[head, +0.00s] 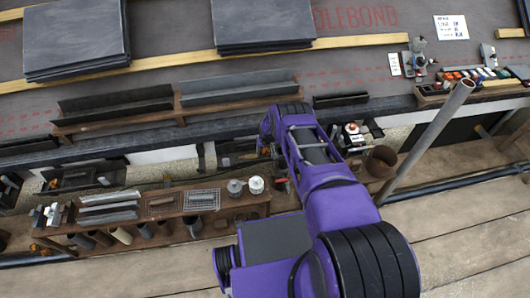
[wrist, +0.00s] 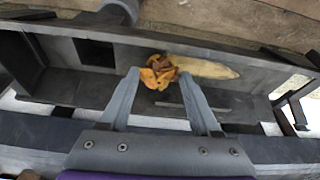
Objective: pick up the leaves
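In the wrist view, a small clump of orange and brown leaves (wrist: 158,72) lies in a dark grey gutter trough (wrist: 60,88). A pale, elongated yellowish patch or piece (wrist: 205,68) lies against its right side. My gripper (wrist: 160,75) is open, with one grey finger on each side of the clump. I cannot tell whether the fingers touch the leaves. In the head view, my purple arm reaches down to the gutter (head: 180,141) at the roof's edge and hides most of the gripper and the leaves.
A wooden shelf (head: 170,203) with metal pieces and cans stands below the gutter. A grey pole (head: 430,140) rises right of my arm. Slate stacks (head: 75,38) and a tool tray (head: 475,82) lie on the roof. Plank flooring (head: 470,225) at lower right is clear.

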